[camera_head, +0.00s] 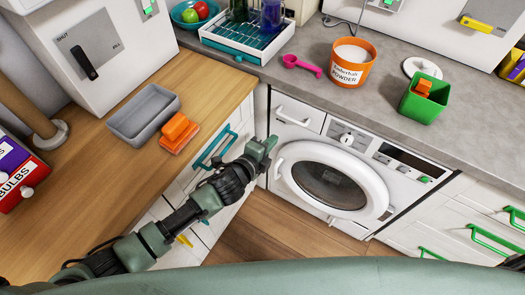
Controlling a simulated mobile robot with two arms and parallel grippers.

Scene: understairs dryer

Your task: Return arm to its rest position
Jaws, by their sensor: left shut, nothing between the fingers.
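My left arm comes in from the lower left and reaches up toward the middle of the picture. My left gripper (262,150) is shut and empty. It shows in front of the gap between the wooden counter and the dryer, near the dryer's left edge. The dryer (303,146) stands under the grey counter with its round door (330,182) closed. My right gripper is not in view; only a small dark piece shows at the lower right edge.
The wooden counter (90,180) holds a grey tray (144,113) and an orange sponge-like block (179,133). The grey counter holds an orange powder tub (350,70), a pink scoop (302,65) and a green bin (420,103). Drawers with green handles (495,240) stand right. Wooden floor (270,240) is clear.

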